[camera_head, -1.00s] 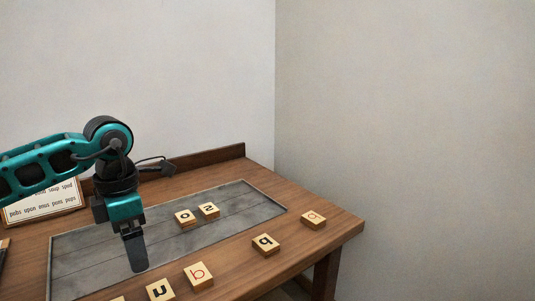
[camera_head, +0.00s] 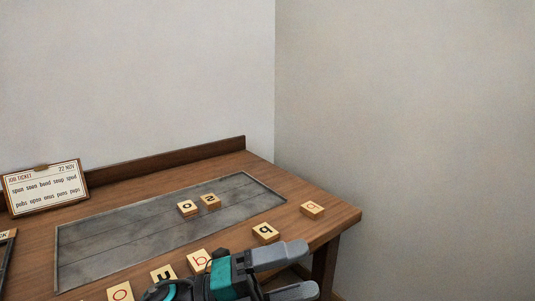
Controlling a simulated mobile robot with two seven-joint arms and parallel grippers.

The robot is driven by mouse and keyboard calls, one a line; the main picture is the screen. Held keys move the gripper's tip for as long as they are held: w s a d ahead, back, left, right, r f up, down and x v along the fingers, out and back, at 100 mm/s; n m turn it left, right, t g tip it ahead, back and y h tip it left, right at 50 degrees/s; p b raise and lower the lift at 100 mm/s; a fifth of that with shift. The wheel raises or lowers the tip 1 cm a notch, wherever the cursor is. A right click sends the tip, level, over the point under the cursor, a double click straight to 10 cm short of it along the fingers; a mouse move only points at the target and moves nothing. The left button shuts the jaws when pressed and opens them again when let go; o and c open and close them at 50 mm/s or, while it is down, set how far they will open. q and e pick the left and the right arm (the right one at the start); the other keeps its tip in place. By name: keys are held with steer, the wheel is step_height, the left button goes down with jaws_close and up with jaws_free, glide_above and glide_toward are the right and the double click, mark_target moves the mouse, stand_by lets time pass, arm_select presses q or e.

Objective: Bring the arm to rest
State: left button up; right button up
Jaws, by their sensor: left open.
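My left gripper (camera_head: 282,273) is at the bottom of the head view, low at the table's front edge, pointing right. Its two grey fingers are apart with nothing between them. Part of my left arm shows beside it, cut off by the lower picture edge. The gripper lies just in front of a tile with a red letter (camera_head: 199,260) and hides part of it. My right gripper is not in view.
The wooden table (camera_head: 318,230) holds a grey inset plate (camera_head: 130,244). Two tiles, "o" (camera_head: 187,208) and "s" (camera_head: 210,201), lie on the plate. Several tiles lie along the front, including "q" (camera_head: 265,233). A job ticket (camera_head: 46,188) stands at back left.

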arm_select(q)
steer(key=w+a+f+n+t+y, duration=0.2)
steer(key=a+f+n+t+y, duration=0.45)
steer(key=n, duration=0.65)
steer(key=w+a+f+n+t+y, duration=0.1)
steer(key=a+f+n+t+y, duration=0.6)
steer(key=n, duration=0.5)
steer(key=s+a+f+n+g+y, duration=0.45)
steer(key=s+f+n, duration=0.4)
steer(key=f, duration=0.45)
steer(key=shift+y, duration=0.4)
steer(key=s+a+r+p, duration=0.1)
steer(key=p, duration=0.3)
steer(key=s+a+r+p, duration=0.2)
steer(key=p, duration=0.2)
steer(key=shift+s+a, duration=0.15)
steer(key=shift+s, duration=0.15)
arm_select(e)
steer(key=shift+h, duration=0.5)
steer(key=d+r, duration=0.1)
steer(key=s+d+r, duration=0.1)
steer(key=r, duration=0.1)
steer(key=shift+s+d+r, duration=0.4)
